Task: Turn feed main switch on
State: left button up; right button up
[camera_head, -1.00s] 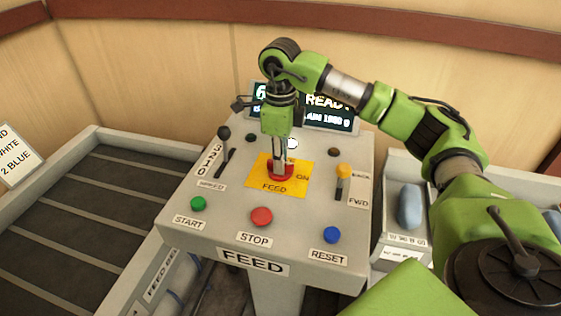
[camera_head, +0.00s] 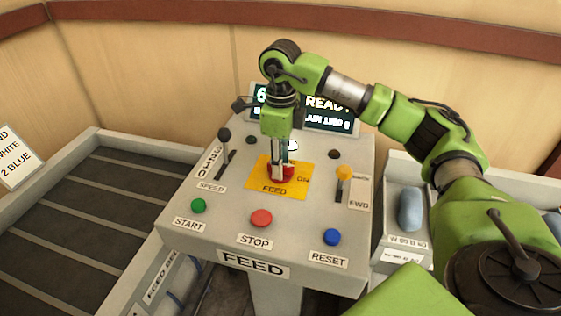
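The feed main switch (camera_head: 289,176) is a red rotary knob on a yellow plate (camera_head: 262,187) marked FEED and ON, in the middle of the grey FEED console (camera_head: 235,232). My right gripper (camera_head: 280,172) points straight down at it. Its fingers are at the knob, one on each side, and hide much of it. They look closed on the knob, and the handle's exact angle is hard to see. My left gripper is not in view.
Close around the plate stand a black SPEED lever (camera_head: 224,136), an orange-topped lever (camera_head: 343,172), and green START (camera_head: 198,206), red STOP (camera_head: 261,218) and blue RESET (camera_head: 332,236) buttons. A display (camera_head: 335,122) reading READY stands behind. A conveyor (camera_head: 75,225) lies left.

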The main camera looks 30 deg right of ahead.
notch_tip(320, 180, up, 12)
dwell(0.6)
dwell(0.4)
